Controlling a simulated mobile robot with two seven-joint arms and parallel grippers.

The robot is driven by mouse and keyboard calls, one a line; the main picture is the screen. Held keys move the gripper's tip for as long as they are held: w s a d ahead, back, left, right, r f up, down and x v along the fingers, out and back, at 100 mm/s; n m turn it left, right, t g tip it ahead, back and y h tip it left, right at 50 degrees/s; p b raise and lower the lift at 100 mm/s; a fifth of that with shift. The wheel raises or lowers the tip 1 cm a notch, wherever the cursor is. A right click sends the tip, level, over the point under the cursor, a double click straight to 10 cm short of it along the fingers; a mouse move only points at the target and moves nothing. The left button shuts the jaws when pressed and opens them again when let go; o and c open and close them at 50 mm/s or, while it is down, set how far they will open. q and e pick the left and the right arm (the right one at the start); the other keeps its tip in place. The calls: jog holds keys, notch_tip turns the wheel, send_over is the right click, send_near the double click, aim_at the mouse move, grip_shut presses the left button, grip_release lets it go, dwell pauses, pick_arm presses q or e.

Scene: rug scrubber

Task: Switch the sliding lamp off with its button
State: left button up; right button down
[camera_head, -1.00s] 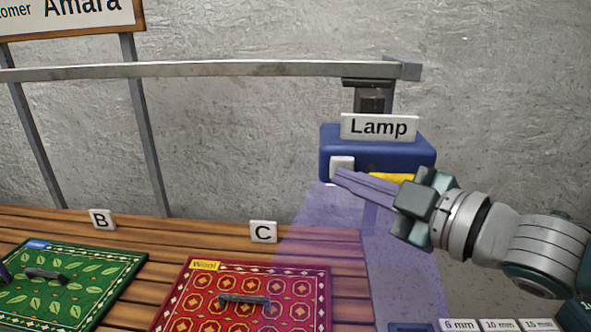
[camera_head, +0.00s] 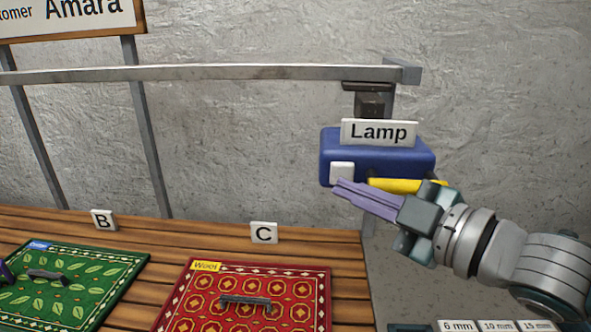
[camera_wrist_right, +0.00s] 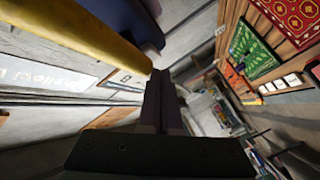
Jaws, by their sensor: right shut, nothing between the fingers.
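The blue lamp (camera_head: 385,163) hangs from a rail in the head view, with a "Lamp" sign on top. A white square button (camera_head: 342,173) is on the left of its front face, and a yellow bar (camera_head: 395,185) is at its lower front. No purple light beam shows below the lamp. My right gripper (camera_head: 338,188) is shut and empty, its tips just below the button and apart from it as far as I can see. The right wrist view shows the shut fingers (camera_wrist_right: 160,100) beside the yellow bar (camera_wrist_right: 75,35). A small dark tip of my left gripper (camera_head: 4,272) shows at the left edge.
The metal rail (camera_head: 200,72) runs along the wall above. A red rug (camera_head: 243,300) by sign C and a green rug (camera_head: 75,285) by sign B lie on the wooden slats. Thickness labels (camera_head: 498,326) stand at the lower right.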

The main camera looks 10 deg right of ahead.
jog(key=s+p, duration=0.1)
jog(key=s, duration=0.1)
jog(key=s+a+p, duration=0.1)
jog(key=s+p, duration=0.1)
jog(key=s, duration=0.1)
jog(key=shift+s+a, duration=0.3)
jog(key=s+d+f+m+g+h, duration=0.3)
jog(key=s+m+g, duration=0.35)
jog(key=s, duration=0.55)
jog(key=s+d+f+m+g+h, duration=0.1)
jog(key=s+d+m+g+h, duration=0.1)
jog(key=s+m+g+h, duration=0.55)
jog(key=s+r+t+y+p, duration=0.2)
jog(key=s+r+p, duration=0.1)
jog(key=r+p, duration=1.6)
jog(key=shift+r+t+p, duration=0.15)
jog(key=shift+t+p, duration=0.25)
jog(key=shift+p, duration=0.1)
jog(key=shift+s, duration=0.1)
